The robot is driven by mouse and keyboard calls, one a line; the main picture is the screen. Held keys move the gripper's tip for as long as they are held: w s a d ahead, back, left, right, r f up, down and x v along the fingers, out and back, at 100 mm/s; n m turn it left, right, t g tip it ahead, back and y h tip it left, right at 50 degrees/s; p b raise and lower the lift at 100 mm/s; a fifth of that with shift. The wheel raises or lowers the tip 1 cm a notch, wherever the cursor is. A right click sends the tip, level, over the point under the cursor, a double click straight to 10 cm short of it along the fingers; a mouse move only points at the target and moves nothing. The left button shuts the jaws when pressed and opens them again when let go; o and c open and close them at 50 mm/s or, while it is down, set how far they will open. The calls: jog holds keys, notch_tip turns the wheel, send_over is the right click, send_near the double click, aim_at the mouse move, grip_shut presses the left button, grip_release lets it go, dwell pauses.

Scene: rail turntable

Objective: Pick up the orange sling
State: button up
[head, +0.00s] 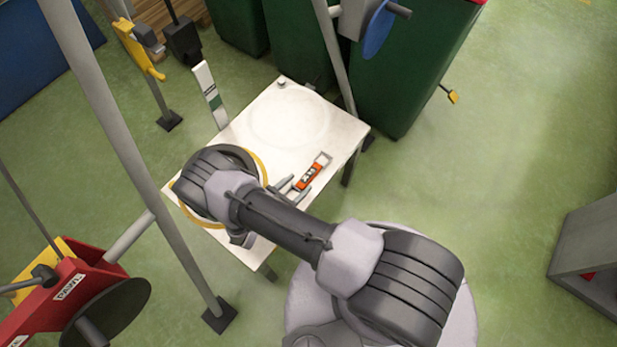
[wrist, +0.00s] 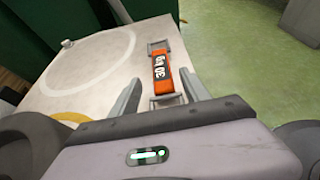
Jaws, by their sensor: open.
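The orange sling (head: 312,176) lies on the right part of the white table (head: 262,108), with dark and white lettering on its face and a grey metal end at each side. In the wrist view the sling (wrist: 162,75) is upright in the picture, ahead of my gripper (wrist: 162,88). My gripper's two grey fingers are apart, one to each side of the sling's near end, with nothing between them that they touch. In the head view my gripper (head: 291,187) is just left of the sling. Whether the fingers are level with the sling I cannot tell.
A yellow ring marking (head: 262,163) lies partly under my arm on the table. A small round knob (head: 282,83) sits at the table's far corner. Grey posts (head: 128,150) stand beside the table, and green bins (head: 410,70) stand behind it. Open green floor lies to the right.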

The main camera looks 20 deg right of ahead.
aim_at(309, 175)
jog(key=x, duration=0.1)
jog(key=b+x, duration=0.1)
jog(key=x, duration=0.2)
jog(key=shift+w+d+r+b, duration=0.1)
jog(key=shift+d+r+b, duration=0.2)
jog(key=shift+d, duration=0.1)
grip_shut()
notch_tip(309, 175, up, 4)
jog(key=p, duration=0.3)
jog(key=s+a+p, duration=0.1)
jog(key=s+a, duration=0.2)
jog(key=s, duration=0.1)
jog(key=s+a+p, duration=0.1)
jog(key=s+a, duration=0.2)
jog(key=s, duration=0.1)
jog(key=s+a+r+p, duration=0.1)
jog(key=s+a, duration=0.2)
jog(key=s, duration=0.1)
jog(key=shift+s+a+p, duration=0.35)
jog(key=shift+s, duration=0.05)
